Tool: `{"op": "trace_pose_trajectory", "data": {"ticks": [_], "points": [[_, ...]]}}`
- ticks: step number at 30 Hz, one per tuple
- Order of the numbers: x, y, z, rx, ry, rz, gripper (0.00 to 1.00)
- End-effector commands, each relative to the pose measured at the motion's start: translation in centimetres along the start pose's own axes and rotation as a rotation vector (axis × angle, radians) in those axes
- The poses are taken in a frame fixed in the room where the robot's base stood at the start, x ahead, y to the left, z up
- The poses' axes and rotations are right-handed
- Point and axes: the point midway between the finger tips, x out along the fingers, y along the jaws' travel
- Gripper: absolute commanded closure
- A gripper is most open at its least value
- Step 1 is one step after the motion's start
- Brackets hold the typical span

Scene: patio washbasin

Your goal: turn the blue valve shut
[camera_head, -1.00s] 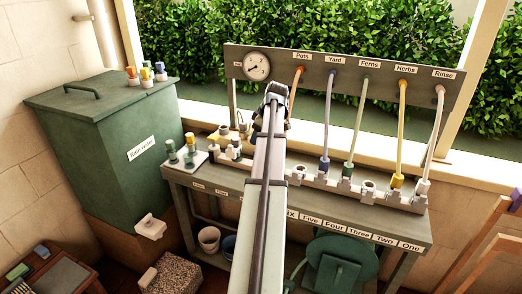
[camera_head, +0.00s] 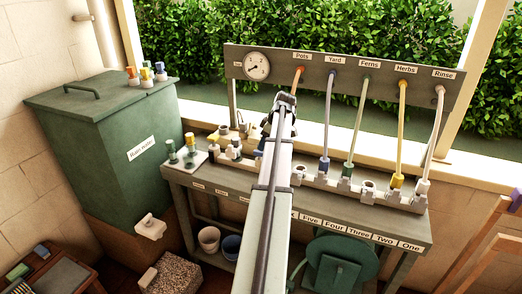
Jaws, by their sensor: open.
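No blue valve can be made out for certain. A blue-violet fitting (camera_head: 323,165) sits at the lower end of the Yard hose, on the pale manifold (camera_head: 404,195) along the bench.
A gauge (camera_head: 257,66) and several hoses hang from the labelled board (camera_head: 420,85). The green Rainwater tank (camera_head: 110,140) stands left, with coloured-top fittings (camera_head: 146,73) on it. More fittings (camera_head: 190,150) stand at the bench's left end. A hose reel (camera_head: 340,262) is below.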

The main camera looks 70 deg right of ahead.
Motion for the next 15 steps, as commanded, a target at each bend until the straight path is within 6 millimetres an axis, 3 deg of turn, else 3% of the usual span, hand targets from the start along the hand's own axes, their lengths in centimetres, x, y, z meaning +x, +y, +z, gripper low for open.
{"op": "trace_pose_trajectory", "data": {"ticks": [6,15], "points": [[3.0,-0.1,0.0,0.000,-0.001,-0.002,0.56],[4.3,0.0,0.0,0.000,0.000,0.000,0.56]]}}
